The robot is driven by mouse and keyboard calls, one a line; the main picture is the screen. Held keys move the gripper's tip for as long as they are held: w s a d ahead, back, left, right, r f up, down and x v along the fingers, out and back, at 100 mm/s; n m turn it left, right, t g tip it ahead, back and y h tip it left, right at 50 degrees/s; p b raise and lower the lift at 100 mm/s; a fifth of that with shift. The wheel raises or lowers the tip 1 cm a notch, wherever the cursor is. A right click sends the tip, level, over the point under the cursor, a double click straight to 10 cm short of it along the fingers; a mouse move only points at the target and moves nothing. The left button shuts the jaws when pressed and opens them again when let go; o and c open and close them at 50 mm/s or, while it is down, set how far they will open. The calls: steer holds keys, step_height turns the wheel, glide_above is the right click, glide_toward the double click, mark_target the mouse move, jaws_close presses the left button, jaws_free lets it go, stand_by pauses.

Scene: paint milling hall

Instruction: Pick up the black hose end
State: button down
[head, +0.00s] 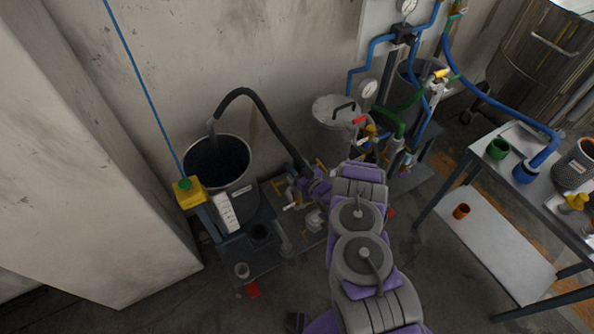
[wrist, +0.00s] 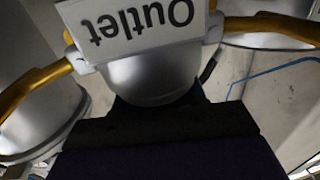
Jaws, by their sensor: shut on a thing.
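The black hose (head: 262,108) arches out of a dark open drum (head: 245,185) and comes down to the right. Its lower black hose end (head: 301,165) meets my gripper (head: 312,182), which is shut on it low among the fittings. My own purple and grey arm covers part of this spot. In the wrist view a silver rounded fitting (wrist: 155,75) with a white upside-down "Outlet" label (wrist: 150,22) and yellow handles (wrist: 38,85) lies just ahead. The grip itself is not clear in the wrist view.
A yellow box (head: 188,192) on a post stands left of the drum. A lidded grey drum (head: 335,112) and blue pipework (head: 358,70) stand behind my gripper. A table (head: 480,168) with hose fittings is at right.

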mark_target(294, 152)
stand_by(0.3)
step_height(294, 152, up, 10)
steer(key=p, duration=0.3)
steer(key=shift+w, duration=0.1)
steer(key=shift+r+p, duration=1.75)
steer(key=shift+r, duration=1.55)
steer(key=s+d+r+p, duration=0.1)
steer(key=s+d+p, duration=0.1)
steer(key=s, duration=0.5)
steer(key=s+d+r+p, duration=0.2)
steer(key=s+p, duration=0.2)
steer(key=s, duration=0.4)
steer(key=shift+s+d, duration=0.2)
steer(key=shift+s, duration=0.05)
